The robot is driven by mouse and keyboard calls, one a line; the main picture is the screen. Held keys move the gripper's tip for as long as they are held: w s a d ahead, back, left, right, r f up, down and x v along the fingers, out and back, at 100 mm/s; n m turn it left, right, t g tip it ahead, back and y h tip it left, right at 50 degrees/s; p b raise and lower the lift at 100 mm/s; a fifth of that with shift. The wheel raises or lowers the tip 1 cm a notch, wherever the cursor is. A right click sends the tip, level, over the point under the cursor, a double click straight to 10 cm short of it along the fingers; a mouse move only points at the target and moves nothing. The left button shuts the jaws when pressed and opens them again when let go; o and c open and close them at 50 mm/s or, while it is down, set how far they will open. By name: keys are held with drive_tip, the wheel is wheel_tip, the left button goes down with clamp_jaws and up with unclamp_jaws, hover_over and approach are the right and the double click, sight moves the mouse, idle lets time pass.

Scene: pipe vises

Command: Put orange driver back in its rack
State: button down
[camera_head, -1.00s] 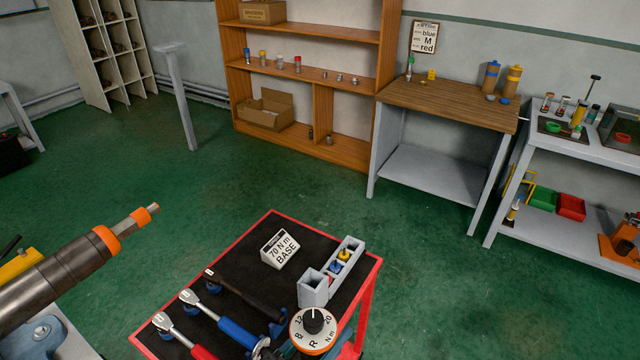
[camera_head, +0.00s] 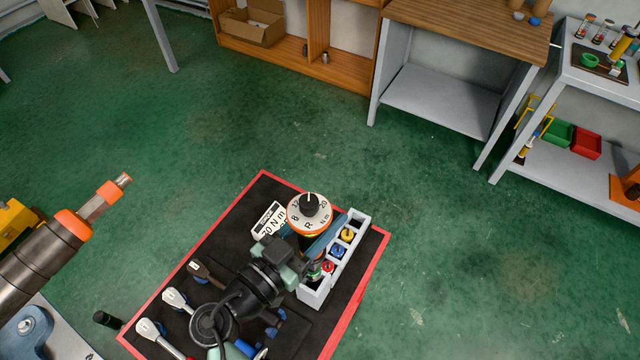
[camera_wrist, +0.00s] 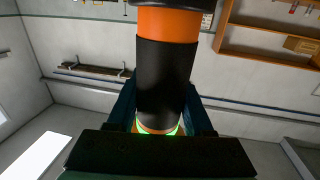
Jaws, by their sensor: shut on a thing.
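The orange driver (camera_head: 309,212) has a white dial top with a black knob, an orange ring and a dark grip. My gripper (camera_head: 308,243) is shut on it, holding it dial-up above the cart, beside the rack's left side. The wrist view shows the driver's black grip (camera_wrist: 165,75) and orange band between my fingers (camera_wrist: 160,118). The grey rack (camera_head: 357,217) stands on the cart and holds a yellow, a blue and a red-topped piece in a row. My gripper and the driver partly hide its near end. The driver's lower tip is not clearly visible.
The red-rimmed cart (camera_head: 262,172) has a black mat. Several torque wrenches (camera_head: 175,298) lie at its left, partly under my arm. A placard (camera_head: 268,217) stands behind the driver, partly hidden. A pipe with orange bands (camera_head: 75,225) juts in at left. Open floor lies beyond.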

drive_tip(key=shift+r, duration=0.25)
drive_tip(key=shift+f+b, duration=0.25)
drive_tip(key=shift+b, duration=0.95)
drive_tip(key=shift+f+b, duration=0.8)
drive_tip(key=shift+b, duration=0.25)
wheel_tip(320, 180, down, 6)
drive_tip(key=b, duration=0.8)
drive_tip(key=shift+f, duration=0.25)
idle(4.2)
